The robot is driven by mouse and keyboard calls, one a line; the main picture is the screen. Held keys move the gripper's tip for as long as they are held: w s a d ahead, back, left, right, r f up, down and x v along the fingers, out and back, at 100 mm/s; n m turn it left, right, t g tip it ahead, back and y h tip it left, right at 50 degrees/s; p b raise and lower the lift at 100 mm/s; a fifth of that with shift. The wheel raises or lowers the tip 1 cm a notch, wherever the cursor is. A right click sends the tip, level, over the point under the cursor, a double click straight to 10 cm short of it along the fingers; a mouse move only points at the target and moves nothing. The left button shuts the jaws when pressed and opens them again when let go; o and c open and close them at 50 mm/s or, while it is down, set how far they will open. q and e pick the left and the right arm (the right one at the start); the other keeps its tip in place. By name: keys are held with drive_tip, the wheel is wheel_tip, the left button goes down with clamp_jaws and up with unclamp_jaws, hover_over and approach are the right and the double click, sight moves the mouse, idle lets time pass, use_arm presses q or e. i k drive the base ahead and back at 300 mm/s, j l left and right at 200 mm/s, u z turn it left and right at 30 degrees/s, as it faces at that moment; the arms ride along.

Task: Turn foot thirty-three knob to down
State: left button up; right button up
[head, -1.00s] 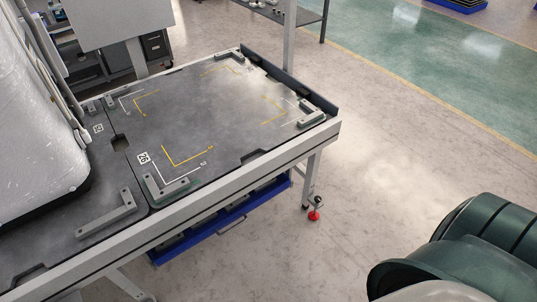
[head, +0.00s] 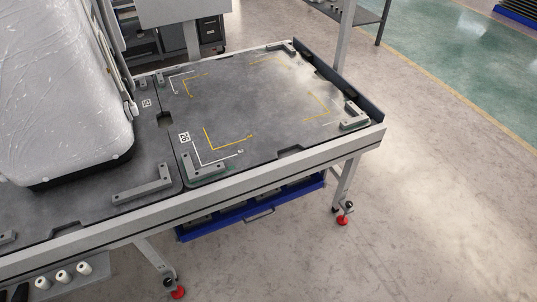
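Two feet show under the workbench in the head view. One foot (head: 345,220) has a red base and a small dark knob-like part (head: 350,207) above it, at the bottom of the right leg. Another foot (head: 178,292), also red, is at the bottom of the nearer leg, with a dark part (head: 169,281) above it. No number is readable on either foot, so I cannot tell which is thirty-three. The knob positions are too small to tell. Neither of my grippers is in view.
The grey workbench (head: 260,115) carries corner brackets and a large wrapped white item (head: 60,80) at left. A blue drawer unit (head: 250,207) hangs below it. White rolls (head: 63,275) sit on a lower shelf. The floor (head: 430,220) at right is clear.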

sight(167, 282)
drive_tip(key=k+l+u, duration=0.1)
drive_tip(key=l, duration=0.2)
drive_tip(key=k+l+u, duration=0.1)
drive_tip(key=l, duration=0.25)
drive_tip(key=k+l+u, duration=0.1)
drive_tip(key=j+z, duration=0.25)
drive_tip(key=j, duration=0.5)
drive_tip(key=k+j+z, duration=0.25)
drive_tip(key=j, duration=0.5)
drive_tip(key=i+u, duration=0.1)
drive_tip(key=u, duration=0.95)
drive_tip(key=i+l, duration=0.1)
drive_tip(key=l, duration=0.2)
